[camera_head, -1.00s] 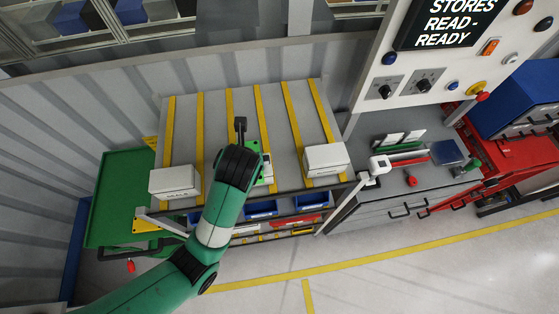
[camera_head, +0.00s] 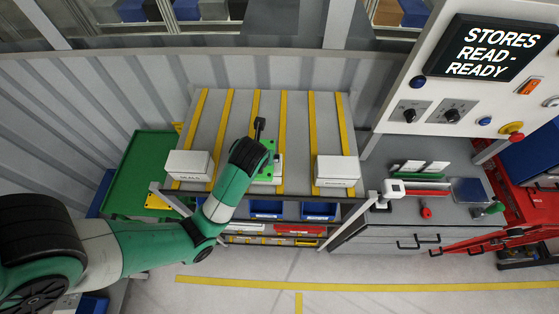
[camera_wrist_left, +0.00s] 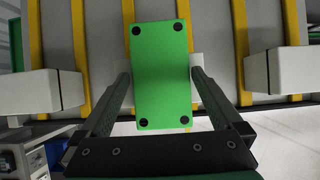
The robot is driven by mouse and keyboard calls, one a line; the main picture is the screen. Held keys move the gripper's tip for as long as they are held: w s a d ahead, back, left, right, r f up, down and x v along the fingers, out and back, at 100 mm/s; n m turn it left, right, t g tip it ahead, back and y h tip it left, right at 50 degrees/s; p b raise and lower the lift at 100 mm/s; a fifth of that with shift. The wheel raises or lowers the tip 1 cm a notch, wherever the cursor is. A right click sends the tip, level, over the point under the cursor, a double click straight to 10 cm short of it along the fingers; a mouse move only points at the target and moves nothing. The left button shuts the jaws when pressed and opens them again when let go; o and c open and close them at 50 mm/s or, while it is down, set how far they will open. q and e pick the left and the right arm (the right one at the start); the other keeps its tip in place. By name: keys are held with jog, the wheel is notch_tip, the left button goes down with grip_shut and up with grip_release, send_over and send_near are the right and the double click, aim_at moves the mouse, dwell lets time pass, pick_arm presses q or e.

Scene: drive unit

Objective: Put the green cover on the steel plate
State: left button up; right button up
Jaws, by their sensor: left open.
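The green cover (camera_wrist_left: 160,75) is a flat rectangle with a black dot near each corner. In the left wrist view it lies between the two fingers of my left gripper (camera_wrist_left: 160,74), which is open, with a finger along each long side. In the head view the cover (camera_head: 268,158) shows only partly behind my left wrist, over the striped bench. A pale piece (camera_wrist_left: 196,61) sticks out from under the cover's right side. I cannot tell whether it is the steel plate, which I cannot otherwise make out. My right gripper is not in view.
The grey bench (camera_head: 222,120) has yellow stripes. A white box stands on the left (camera_head: 188,165) and another on the right (camera_head: 337,170). Blue bins (camera_head: 266,208) sit below its front. A green tray (camera_head: 145,165) is at left, a control panel (camera_head: 470,95) at right.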

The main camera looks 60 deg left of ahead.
pick_arm(q)
jog(key=shift+a+f, duration=0.15)
jog(key=shift+a, duration=0.1)
jog(key=c, duration=1.4)
